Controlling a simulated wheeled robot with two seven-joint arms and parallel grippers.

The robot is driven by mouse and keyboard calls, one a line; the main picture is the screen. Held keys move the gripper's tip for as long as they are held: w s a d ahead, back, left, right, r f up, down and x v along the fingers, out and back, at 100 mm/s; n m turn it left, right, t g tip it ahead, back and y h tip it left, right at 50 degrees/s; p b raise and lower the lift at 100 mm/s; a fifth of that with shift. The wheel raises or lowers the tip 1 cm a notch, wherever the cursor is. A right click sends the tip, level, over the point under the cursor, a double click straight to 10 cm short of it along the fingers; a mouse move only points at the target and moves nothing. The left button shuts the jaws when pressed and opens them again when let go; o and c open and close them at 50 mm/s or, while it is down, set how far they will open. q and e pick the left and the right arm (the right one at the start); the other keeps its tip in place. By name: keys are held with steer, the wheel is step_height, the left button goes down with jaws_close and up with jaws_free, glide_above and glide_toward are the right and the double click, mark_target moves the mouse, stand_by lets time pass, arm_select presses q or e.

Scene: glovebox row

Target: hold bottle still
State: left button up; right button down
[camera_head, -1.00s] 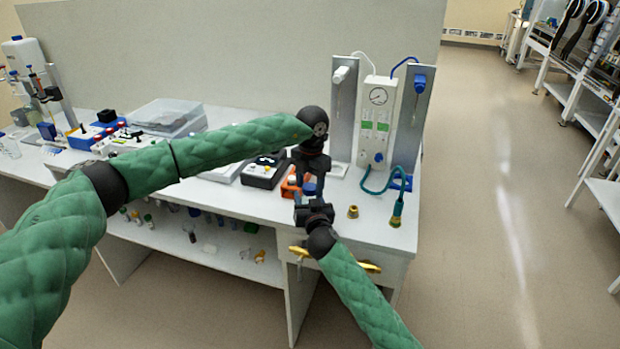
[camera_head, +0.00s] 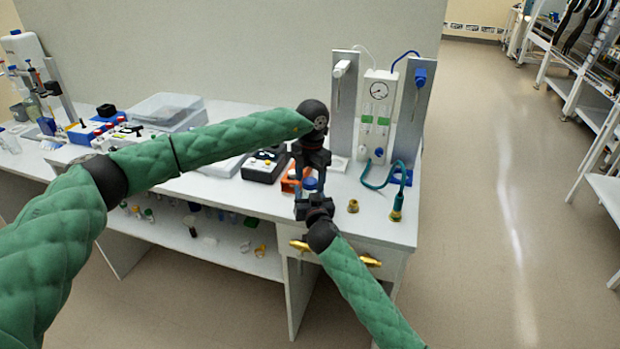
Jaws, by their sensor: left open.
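A small blue thing (camera_head: 309,184), which may be the bottle or its cap, shows beside an orange holder (camera_head: 289,186) on the bench. Most of it is hidden behind my grippers. My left gripper (camera_head: 310,187) points down over this spot, open, and I cannot tell whether the blue thing is between its fingers. My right gripper (camera_head: 308,197) comes up from below, just in front of the left one. Its fingers are dark and overlapped, so their opening does not show.
A gauge panel (camera_head: 379,115) stands between two grey uprights behind the grippers. A teal hose (camera_head: 375,186) and brass fittings (camera_head: 353,206) lie to the right on the bench (camera_head: 340,220).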

arm_select(q)
steer(key=shift+r, duration=0.1)
arm_select(e)
steer(key=shift+f, duration=0.15)
arm_select(q)
step_height(320, 180, up, 12)
steer(key=shift+d, duration=0.2)
steer(key=shift+w, duration=0.1)
arm_select(e)
steer(key=c, duration=0.6)
jaws_free()
steer(key=shift+o, duration=0.2)
steer(key=shift+s, duration=0.5)
arm_select(q)
steer(key=shift+f+b, duration=1.15)
steer(key=shift+f, duration=0.15)
arm_select(e)
steer(key=shift+v, duration=3.35)
